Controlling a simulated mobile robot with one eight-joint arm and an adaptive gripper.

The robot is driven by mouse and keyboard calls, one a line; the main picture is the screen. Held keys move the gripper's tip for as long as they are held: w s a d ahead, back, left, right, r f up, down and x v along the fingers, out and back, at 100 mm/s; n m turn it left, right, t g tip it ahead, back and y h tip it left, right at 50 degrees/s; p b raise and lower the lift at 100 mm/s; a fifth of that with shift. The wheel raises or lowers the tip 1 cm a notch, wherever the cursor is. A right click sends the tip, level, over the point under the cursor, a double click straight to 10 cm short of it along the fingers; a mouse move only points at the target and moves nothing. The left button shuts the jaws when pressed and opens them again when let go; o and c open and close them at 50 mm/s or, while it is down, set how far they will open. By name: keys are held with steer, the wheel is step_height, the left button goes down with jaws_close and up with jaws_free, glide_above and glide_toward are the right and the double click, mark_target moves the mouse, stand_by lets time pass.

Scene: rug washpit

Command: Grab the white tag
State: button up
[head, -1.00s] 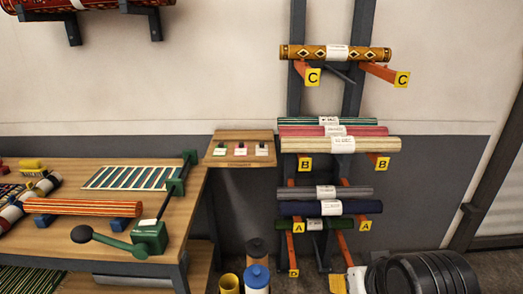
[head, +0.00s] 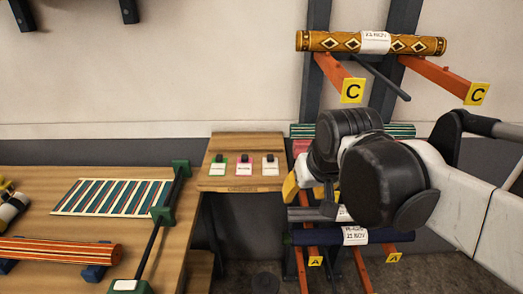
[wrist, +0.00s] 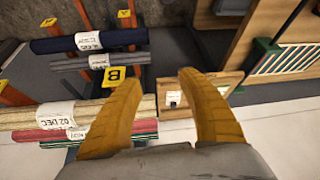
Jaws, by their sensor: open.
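Three small tags with dark clips lie in a row on a sloped wooden board: a green-edged one (head: 219,165), a pink-edged one (head: 244,165) and the white tag (head: 270,166) at the right. The wooden board (head: 240,184) also shows in the wrist view (wrist: 222,84). There a white tag with a dark mark (wrist: 174,100) shows between the fingers, beyond them; the right finger hides part of the board. My gripper (wrist: 160,78) has yellow fingers spread apart with nothing between them. In the head view my gripper (head: 294,184) is just right of the board, partly hidden by my arm.
A rack of rolled rugs stands right of the board, with a patterned roll (head: 420,45) on its top arms and a blue roll (head: 310,237) low down. In the wrist view, a cream roll (wrist: 30,113) lies close left of the fingers. A workbench (head: 140,220) stands left.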

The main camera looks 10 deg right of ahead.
steer(key=w+r+g+p, duration=0.2)
steer(key=w+r+p, duration=0.35)
steer(key=w, duration=0.65)
steer(key=m+g+p, duration=0.2)
steer(key=g+p, duration=0.2)
steer(key=p, duration=0.5)
glide_above(270, 156)
step_height(270, 156, down, 7)
step_height(270, 156, down, 11)
steer(key=shift+r+b, duration=0.2)
steer(key=shift+b, duration=1)
steer(key=shift+r, duration=0.1)
steer(key=shift+c, duration=0.5)
steer(key=c, duration=0.9)
